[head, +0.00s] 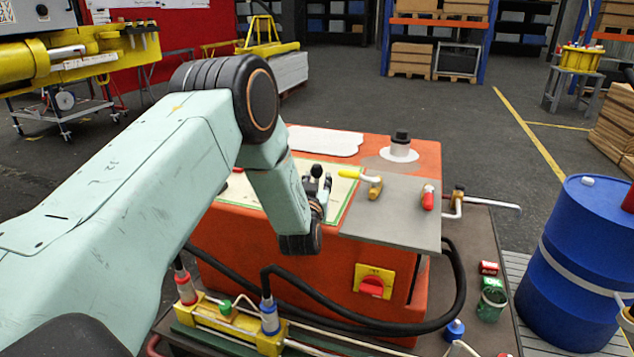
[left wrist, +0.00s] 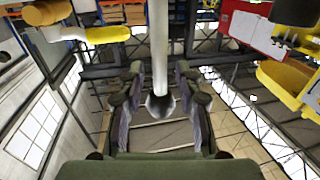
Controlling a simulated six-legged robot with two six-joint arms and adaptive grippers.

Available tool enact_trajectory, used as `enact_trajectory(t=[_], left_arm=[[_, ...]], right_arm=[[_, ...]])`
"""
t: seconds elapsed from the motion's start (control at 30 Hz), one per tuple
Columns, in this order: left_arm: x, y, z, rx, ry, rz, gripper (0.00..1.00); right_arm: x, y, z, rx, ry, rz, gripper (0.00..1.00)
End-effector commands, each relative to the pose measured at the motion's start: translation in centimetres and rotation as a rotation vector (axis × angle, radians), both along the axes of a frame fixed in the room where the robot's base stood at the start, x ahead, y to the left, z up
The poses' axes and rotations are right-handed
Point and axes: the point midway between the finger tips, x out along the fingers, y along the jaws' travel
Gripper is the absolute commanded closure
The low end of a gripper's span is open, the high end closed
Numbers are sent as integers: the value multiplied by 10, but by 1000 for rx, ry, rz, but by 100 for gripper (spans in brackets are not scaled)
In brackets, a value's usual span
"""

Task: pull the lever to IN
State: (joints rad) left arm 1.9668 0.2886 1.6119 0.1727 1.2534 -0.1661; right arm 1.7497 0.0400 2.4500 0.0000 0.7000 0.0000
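A lever with a dark ball knob (left wrist: 160,106) and a pale straight rod (left wrist: 160,45) shows in the left wrist view, between the fingers of my left gripper (left wrist: 158,80). The fingers stand apart on both sides of it, with gaps visible. In the head view my left gripper (head: 320,193) is over the orange box (head: 300,268), partly hidden by my own arm. A black knob (head: 316,171) shows right at its fingers; the rod below is hidden there. No IN marking is readable. My right gripper is not in view.
A red switch (head: 371,287) is on the front. A black hose (head: 350,322) loops in front. A blue drum (head: 575,265) stands at right.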

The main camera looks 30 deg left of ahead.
Motion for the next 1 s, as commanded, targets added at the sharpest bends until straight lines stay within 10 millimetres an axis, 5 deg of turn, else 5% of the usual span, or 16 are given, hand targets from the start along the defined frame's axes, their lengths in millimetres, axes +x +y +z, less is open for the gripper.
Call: enact_trajectory(t=[0.1, 0.5, 1.0], left_arm=[[1, 0, 0, 0, 0, 0, 67], [0, 0, 0, 0, 0, 0, 100], [0, 0, 0, 0, 0, 0, 100]], right_arm=[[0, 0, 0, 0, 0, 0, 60], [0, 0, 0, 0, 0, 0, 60], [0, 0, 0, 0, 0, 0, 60]])
